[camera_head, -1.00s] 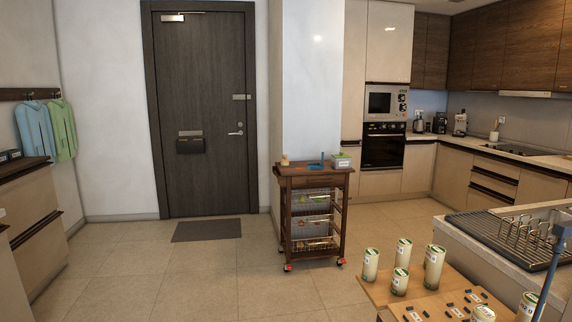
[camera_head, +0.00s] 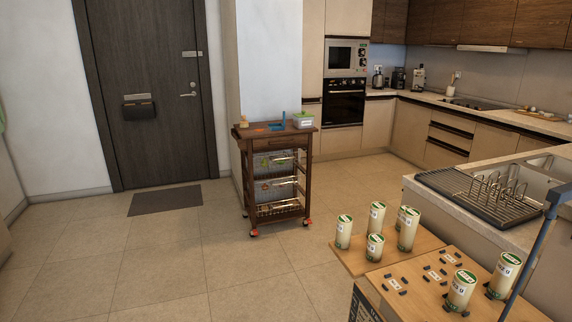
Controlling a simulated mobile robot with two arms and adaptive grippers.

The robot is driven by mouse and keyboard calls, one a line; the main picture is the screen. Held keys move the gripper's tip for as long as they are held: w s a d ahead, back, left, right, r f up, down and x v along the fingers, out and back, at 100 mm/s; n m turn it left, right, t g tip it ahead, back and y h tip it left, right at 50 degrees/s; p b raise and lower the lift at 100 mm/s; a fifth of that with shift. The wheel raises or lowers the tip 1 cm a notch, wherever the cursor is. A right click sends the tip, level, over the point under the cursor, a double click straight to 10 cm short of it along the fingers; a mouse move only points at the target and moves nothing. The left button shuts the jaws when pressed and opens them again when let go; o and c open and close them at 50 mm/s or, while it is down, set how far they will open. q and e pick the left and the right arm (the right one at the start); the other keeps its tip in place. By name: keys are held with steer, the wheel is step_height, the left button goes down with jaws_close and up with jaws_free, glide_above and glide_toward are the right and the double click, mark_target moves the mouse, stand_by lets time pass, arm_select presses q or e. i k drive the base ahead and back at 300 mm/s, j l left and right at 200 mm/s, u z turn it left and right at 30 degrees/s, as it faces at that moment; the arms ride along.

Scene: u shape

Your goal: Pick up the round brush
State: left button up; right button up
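I cannot make out the round brush for certain. A brown wooden cart (camera_head: 251,137) stands against the wall corner, with small things on its top. A small yellowish-tan object (camera_head: 243,121) sits at the left end of the cart top; it is too small to tell whether it is the brush. A blue flat item (camera_head: 262,127) with a thin blue upright part lies mid-top, and a white box with green contents (camera_head: 303,120) is at the right end. Neither of my grippers is in view.
A low wooden table (camera_head: 428,268) with several green-and-white cylinders is at the lower right. Behind it is a counter with a dark dish rack (camera_head: 484,206). A slanted dark-blue pole (camera_head: 532,246) stands at the right edge. The tiled floor (camera_head: 160,258) before the cart is clear; a grey mat (camera_head: 165,200) lies by the door.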

mark_target(244, 123)
steer(key=i+j+u, duration=0.4)
steer(key=i, duration=0.6)
steer(key=i+j+u, duration=0.1)
steer(key=i+u, duration=0.3)
steer(key=i, duration=0.6)
steer(key=i+z, duration=0.1)
steer(key=i, duration=0.4)
steer(key=i+j+z, duration=0.1)
steer(key=i, duration=0.4)
steer(key=i+j+z, duration=0.1)
steer(key=i, duration=0.4)
steer(key=i+j+z, duration=0.1)
steer(key=i, duration=0.4)
steer(key=j, duration=0.1)
